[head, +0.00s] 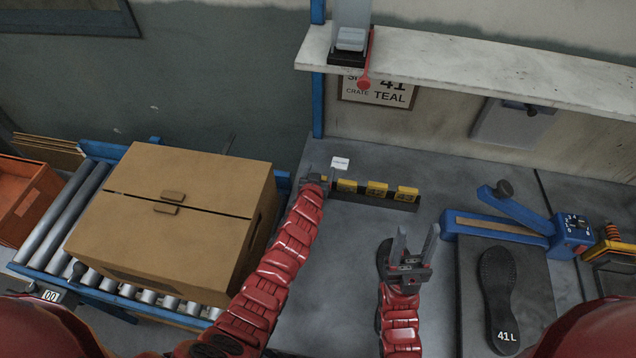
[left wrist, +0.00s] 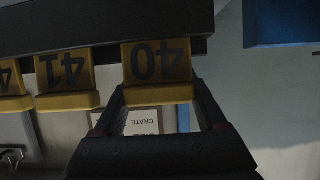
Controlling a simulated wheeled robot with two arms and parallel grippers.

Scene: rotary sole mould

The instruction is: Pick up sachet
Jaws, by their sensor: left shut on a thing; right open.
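A small white flat packet (head: 340,163) with a faint dark mark, which looks like the sachet, lies on the grey bench behind the dark rack (head: 372,197). My left gripper (head: 319,181) is at the rack's left end, just left of and in front of the packet. It is shut on the yellow block marked 40 (left wrist: 157,62), which appears upside down in the left wrist view. The packet does not show in that view. My right gripper (head: 413,242) is open and empty, fingers upward, over the bench in front of the rack.
Yellow blocks (head: 377,188) stand along the rack. A dark sole (head: 384,258) lies partly hidden behind my right gripper. A sole marked 41 L (head: 498,285) lies on a dark plate beside a blue lever device (head: 500,226). A cardboard box (head: 190,200) sits on rollers at left.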

